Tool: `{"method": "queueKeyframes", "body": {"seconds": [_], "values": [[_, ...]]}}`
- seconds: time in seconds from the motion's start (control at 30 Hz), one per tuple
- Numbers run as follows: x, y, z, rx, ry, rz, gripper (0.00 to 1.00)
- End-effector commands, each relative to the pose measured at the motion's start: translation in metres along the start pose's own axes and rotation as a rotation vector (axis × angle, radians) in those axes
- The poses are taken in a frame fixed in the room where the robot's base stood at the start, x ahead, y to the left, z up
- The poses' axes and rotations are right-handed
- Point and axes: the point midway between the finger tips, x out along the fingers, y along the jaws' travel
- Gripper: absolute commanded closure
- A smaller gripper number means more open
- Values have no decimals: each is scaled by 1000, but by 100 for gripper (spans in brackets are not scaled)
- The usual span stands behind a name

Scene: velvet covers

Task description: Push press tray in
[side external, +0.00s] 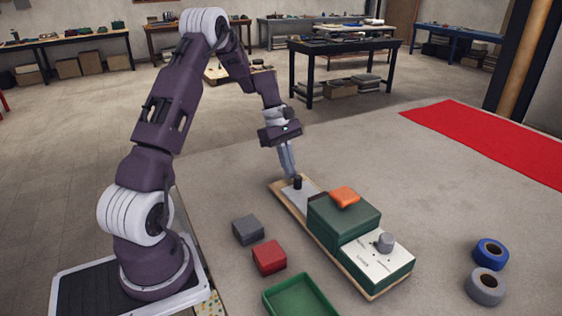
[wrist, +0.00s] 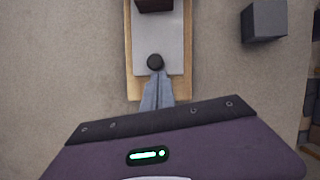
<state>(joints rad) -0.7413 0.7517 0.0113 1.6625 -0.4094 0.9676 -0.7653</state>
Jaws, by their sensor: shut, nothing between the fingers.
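The press (side external: 345,222) is a green housing on a wooden base, with a white front panel and a grey knob (side external: 385,242). Its tray (side external: 297,202) is a grey plate sticking out at the far end, with a black knob (side external: 298,182) on it. The tray (wrist: 174,42) and its black knob (wrist: 155,61) also show in the wrist view. My gripper (side external: 291,176) is shut and empty, with its fingertips pointing down right at the black knob, on the side away from the housing. I cannot tell whether they touch it.
An orange cloth-like piece (side external: 344,197) lies on the housing. A grey block (side external: 248,230), a red block (side external: 269,257) and a green bin (side external: 300,296) are on the near side. Blue tape (side external: 490,253) and grey tape (side external: 485,287) lie at the right. A red cloth (side external: 500,140) lies behind.

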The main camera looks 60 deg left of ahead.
Motion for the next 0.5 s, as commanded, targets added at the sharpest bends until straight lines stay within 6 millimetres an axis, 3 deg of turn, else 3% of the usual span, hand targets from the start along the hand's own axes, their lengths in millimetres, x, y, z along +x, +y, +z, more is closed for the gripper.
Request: {"method": "queueKeyframes", "body": {"seconds": [0.03, 0.2, 0.5], "values": [[5, -4, 15, 5, -3, -4, 100], [20, -11, 51, 3, -2, -4, 100], [28, -16, 70, 2, -4, -5, 100]]}}
